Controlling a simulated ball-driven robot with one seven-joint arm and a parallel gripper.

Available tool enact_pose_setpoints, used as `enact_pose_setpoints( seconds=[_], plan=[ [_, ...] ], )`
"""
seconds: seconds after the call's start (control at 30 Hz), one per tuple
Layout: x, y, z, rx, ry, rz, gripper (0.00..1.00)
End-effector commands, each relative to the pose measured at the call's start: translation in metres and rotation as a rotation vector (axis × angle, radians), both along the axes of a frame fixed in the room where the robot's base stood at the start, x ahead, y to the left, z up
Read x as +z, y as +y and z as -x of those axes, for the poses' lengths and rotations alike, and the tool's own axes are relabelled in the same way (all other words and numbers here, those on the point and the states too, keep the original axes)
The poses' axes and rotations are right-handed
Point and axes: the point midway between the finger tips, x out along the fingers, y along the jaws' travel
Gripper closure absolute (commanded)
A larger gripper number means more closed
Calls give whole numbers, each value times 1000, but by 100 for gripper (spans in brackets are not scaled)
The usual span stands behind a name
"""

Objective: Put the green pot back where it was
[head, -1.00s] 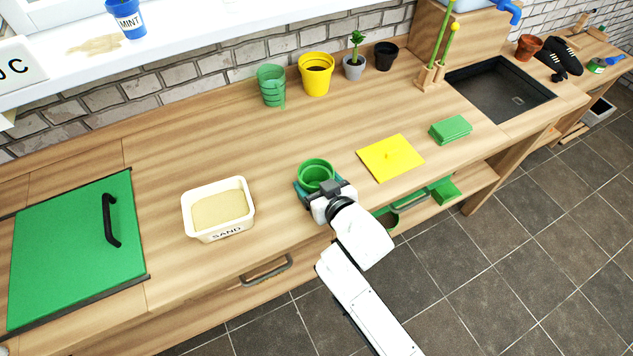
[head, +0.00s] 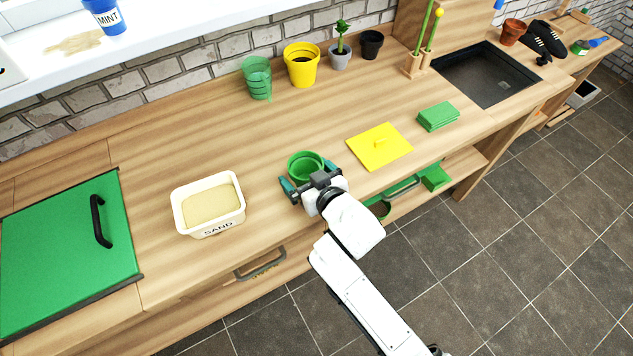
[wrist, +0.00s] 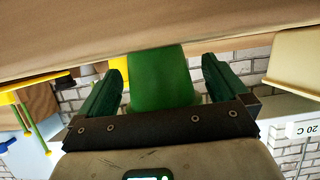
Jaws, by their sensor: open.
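The green pot (head: 306,166) stands upright on the wooden worktop near its front edge, between the sand tub and the yellow square. My gripper (head: 308,175) is open at the pot's front side, with one finger to the left and one to the right. In the wrist view the green pot (wrist: 162,78) sits between the two spread fingers, with gaps on both sides. Its lower part in the head view is partly hidden by my gripper. A see-through green pot shape (head: 257,78) stands at the back, left of the yellow pot (head: 302,66).
A white sand tub (head: 208,204) stands left of my gripper. A grey pot with a plant (head: 340,57) and black pot (head: 371,44) stand behind. The worktop's middle is clear.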

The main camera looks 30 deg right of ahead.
Motion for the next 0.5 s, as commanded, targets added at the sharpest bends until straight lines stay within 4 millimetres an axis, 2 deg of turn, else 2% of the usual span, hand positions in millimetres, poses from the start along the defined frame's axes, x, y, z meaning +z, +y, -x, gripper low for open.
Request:
enact_pose_setpoints(
  seconds=[0.17,0.5],
  plan=[
    [9,0,23,0,-1,-2,0],
    [33,0,86,1,1,-1,0]
  ],
)
